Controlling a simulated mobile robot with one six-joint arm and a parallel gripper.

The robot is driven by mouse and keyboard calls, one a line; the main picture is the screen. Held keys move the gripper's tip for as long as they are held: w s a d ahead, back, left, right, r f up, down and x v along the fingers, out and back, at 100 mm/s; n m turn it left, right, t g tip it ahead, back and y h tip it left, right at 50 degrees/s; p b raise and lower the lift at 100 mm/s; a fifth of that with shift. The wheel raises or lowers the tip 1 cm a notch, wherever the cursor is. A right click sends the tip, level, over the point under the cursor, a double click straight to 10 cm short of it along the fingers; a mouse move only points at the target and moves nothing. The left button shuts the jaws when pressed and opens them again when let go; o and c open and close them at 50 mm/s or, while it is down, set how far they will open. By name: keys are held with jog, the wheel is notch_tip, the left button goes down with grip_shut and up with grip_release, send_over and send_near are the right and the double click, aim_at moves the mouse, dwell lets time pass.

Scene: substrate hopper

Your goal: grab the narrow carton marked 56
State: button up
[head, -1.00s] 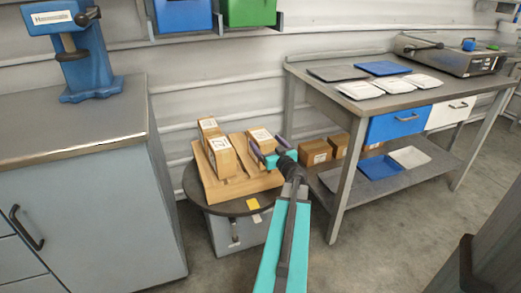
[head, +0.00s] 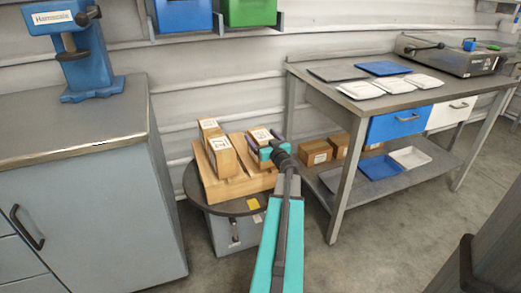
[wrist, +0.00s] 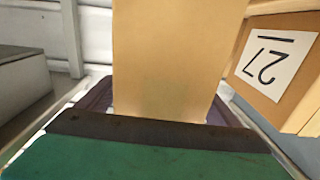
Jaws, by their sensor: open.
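Three upright cartons with white labels stand on a slotted wooden rack: one at the back left (head: 210,127), one at the front (head: 222,157) and one at the right (head: 260,134). Their numbers are too small to read in the head view, so I cannot tell which is 56. My gripper (head: 267,147) is open at the right carton. In the wrist view a plain tan carton face (wrist: 178,55) stands between the spread fingers of my gripper (wrist: 160,103); no label shows on it. A neighbouring carton (wrist: 246,83) at the right bears an upside-down label, apparently 27.
The wooden rack (head: 208,182) rests on a round dark table (head: 230,208). A workbench (head: 345,105) with trays stands at the right; brown boxes (head: 316,152) sit on its lower shelf. A grey cabinet (head: 85,190) stands at the left.

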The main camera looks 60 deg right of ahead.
dwell(0.4)
jog(key=c, duration=2)
jog(key=shift+c, duration=0.2)
jog(key=shift+r, duration=0.1)
